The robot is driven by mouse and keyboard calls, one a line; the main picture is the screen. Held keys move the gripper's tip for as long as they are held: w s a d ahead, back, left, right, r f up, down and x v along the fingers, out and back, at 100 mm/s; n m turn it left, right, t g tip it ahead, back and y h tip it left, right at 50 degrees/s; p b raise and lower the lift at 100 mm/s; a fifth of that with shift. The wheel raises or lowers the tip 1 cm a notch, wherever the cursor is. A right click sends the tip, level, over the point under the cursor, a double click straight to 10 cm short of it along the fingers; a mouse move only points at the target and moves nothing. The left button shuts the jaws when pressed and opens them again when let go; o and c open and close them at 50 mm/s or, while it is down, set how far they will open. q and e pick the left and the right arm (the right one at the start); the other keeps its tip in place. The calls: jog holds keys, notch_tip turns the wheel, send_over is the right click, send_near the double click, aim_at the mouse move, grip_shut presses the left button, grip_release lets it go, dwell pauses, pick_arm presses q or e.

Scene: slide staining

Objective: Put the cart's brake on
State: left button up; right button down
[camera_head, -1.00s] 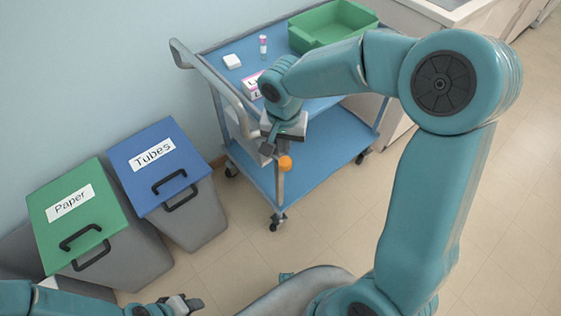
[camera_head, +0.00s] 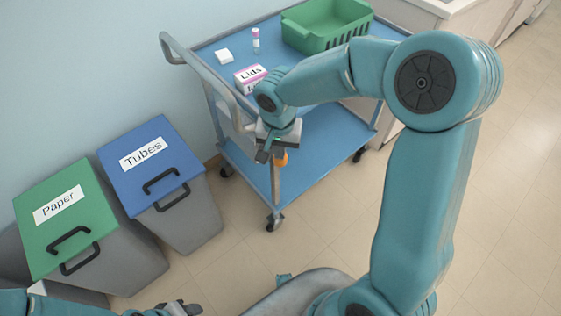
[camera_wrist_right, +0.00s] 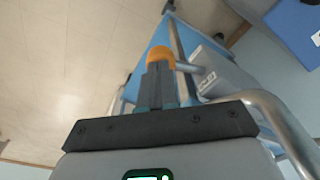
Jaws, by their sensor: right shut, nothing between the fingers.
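The blue-shelved cart (camera_head: 312,150) with a grey tube frame stands ahead of me. An orange knob (camera_head: 281,159) shows at its near end, partly hidden by my right gripper (camera_head: 265,152). In the right wrist view, the orange knob (camera_wrist_right: 160,55) sits on a grey rod beside the cart's frame. My right gripper (camera_wrist_right: 157,80) is shut and empty, its fingertips right at the knob; I cannot tell whether they touch. My left gripper (camera_head: 182,309) is low at the bottom edge, away from the cart; its jaw state is unclear.
A green-lidded Paper bin (camera_head: 50,235) and a blue-lidded Tubes bin (camera_head: 170,150) stand left of the cart. The cart's top holds a green basket (camera_head: 320,38), a Lids box (camera_head: 248,75), a tube (camera_head: 256,40) and a white block (camera_head: 224,55). Floor at right is clear.

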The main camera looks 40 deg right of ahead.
jog(key=shift+f, duration=0.75)
jog(key=shift+w, duration=0.1)
notch_tip(320, 180, down, 4)
jog(key=b, duration=0.4)
jog(key=shift+r, duration=0.35)
jog(key=shift+s+a+r+b, duration=0.2)
jog(key=shift+s+a+r, duration=0.05)
jog(key=shift+s+a, duration=0.3)
jog(key=shift+s+a+r+b, duration=0.15)
jog(key=shift+s+a+r, duration=0.1)
jog(key=shift+s+a, duration=0.25)
